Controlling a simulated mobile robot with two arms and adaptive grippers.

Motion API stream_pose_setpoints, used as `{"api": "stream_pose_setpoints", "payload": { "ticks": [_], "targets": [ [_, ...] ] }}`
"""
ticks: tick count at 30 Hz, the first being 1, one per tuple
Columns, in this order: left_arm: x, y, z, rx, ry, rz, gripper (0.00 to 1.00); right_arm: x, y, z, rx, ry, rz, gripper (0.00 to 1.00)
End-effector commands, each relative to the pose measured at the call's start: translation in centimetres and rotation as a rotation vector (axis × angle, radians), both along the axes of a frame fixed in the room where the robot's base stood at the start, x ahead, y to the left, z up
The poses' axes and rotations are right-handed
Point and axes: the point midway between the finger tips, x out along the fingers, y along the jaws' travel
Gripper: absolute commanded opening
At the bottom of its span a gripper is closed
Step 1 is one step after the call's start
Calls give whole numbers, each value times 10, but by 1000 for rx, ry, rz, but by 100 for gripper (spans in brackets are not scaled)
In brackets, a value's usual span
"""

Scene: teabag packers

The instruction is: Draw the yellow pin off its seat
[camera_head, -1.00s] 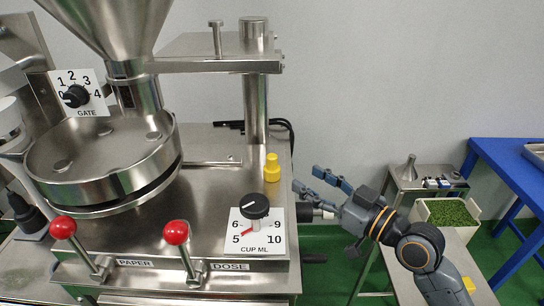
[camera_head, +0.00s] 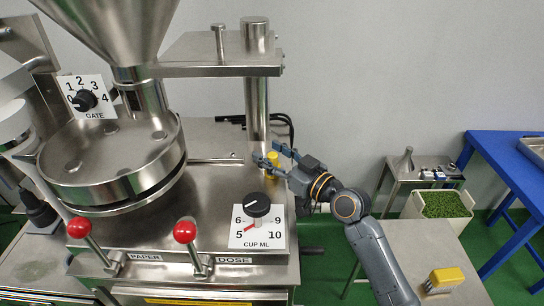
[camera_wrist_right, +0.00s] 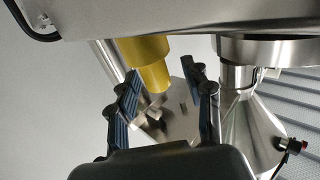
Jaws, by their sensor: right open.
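The yellow pin (camera_head: 273,159) stands upright on the steel machine deck, near its right rear corner beside the thick post. In the right wrist view the yellow pin (camera_wrist_right: 148,62) hangs down as seen, with its narrower end pointing toward the space between the two fingers. My right gripper (camera_head: 269,155) is at the pin, with its open fingers to either side of it. The right wrist view shows the open fingers (camera_wrist_right: 162,85) with nothing held between them. I cannot tell whether a finger touches the pin. My left gripper is not in view.
The CUP ML dial (camera_head: 257,207) is in front of the pin. Two red-knobbed levers (camera_head: 185,232) stand at the machine's front. The thick steel post (camera_head: 257,100) rises behind the pin. A side table (camera_head: 395,255) and a blue table (camera_head: 500,150) stand to the right.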

Motion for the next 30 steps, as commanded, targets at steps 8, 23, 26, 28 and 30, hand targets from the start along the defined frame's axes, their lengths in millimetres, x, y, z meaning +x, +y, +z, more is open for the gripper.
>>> {"api": "stream_pose_setpoints", "payload": {
  "ticks": [8,23,26,28,30],
  "targets": [
    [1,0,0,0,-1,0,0,0,0,-1,0,0,-1,34],
    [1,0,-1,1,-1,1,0,0,-1,0,-1,-1,-1,0],
    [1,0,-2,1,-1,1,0,0,-1,4,-1,-4,-1,0],
    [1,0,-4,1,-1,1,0,0,-1,9,-1,-5,0,0],
    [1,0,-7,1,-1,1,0,0,-1,15,-1,-6,-1,0]
  ]
}}
